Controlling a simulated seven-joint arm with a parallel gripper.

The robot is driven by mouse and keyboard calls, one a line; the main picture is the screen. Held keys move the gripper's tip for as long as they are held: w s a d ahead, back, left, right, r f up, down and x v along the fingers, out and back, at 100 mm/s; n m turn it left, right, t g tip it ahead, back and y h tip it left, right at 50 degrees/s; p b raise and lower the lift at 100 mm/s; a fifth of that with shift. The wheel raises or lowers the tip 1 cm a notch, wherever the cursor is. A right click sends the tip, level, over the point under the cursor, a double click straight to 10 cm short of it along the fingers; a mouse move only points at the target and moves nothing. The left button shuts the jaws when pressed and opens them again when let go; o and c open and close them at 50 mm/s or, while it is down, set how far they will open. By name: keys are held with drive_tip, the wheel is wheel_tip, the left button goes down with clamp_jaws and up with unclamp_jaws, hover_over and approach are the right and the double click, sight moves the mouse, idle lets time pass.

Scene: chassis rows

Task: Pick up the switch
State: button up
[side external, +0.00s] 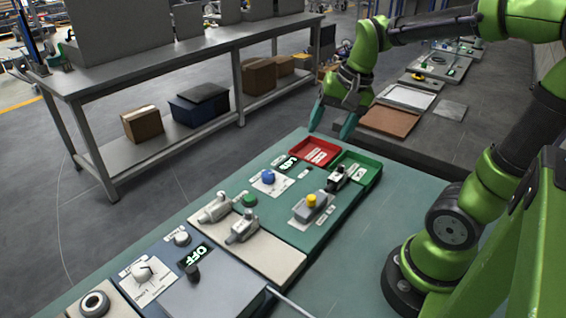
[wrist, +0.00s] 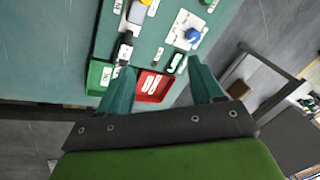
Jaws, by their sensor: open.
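My gripper (side external: 333,124) is open and empty, with teal fingers, above the far end of the teal panel. In the wrist view its fingers (wrist: 160,66) frame the red tray below. Several switch-like parts are in view, and I cannot tell which one is meant. A dark switch (side external: 338,177) lies by the green tray; it also shows in the wrist view (wrist: 125,47), left of centre. A grey box with a yellow button (side external: 312,206) is nearer the front. Two pale grey switch bodies (side external: 215,208) (side external: 242,229) lie on the beige plate. Nothing is touched.
The red tray (side external: 296,153) and green tray (side external: 374,180) sit at the panel's far end. A blue knob (side external: 268,177), a green button (side external: 250,200) and an OFF display (side external: 194,254) are on the panels. A metal bench (side external: 150,80) stands behind; brown and white trays lie beyond.

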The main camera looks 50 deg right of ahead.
sight(343, 165)
drive_tip(key=d+m+g, duration=0.4)
drive_tip(key=d+m, duration=0.5)
drive_tip(key=m, duration=0.1)
drive_tip(key=shift+h, duration=0.3)
wheel_tip(343, 165, down, 17)
drive_tip(key=shift+r, duration=0.2)
clamp_jaws()
drive_tip(key=shift+r, duration=0.1)
